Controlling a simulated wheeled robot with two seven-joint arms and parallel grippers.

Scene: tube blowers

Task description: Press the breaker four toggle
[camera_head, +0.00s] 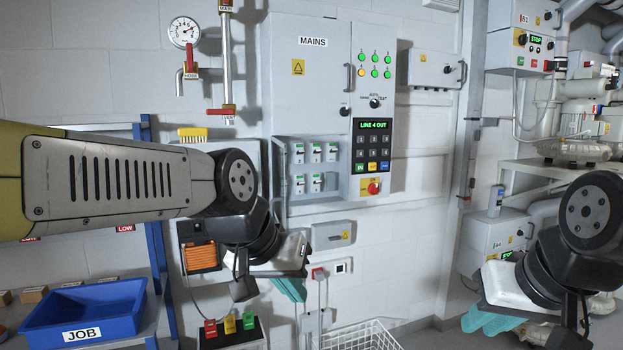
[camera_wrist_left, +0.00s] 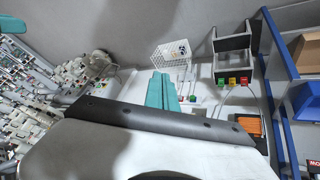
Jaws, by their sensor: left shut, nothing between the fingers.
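The cabinet's display (camera_head: 373,125) reads LINE 4 OUT, and one lamp (camera_head: 361,72) is amber among green ones. A red emergency knob (camera_head: 373,188) sits below the keypad. A white wire basket (camera_head: 360,338) and a blue JOB bin (camera_head: 85,312) are low down.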

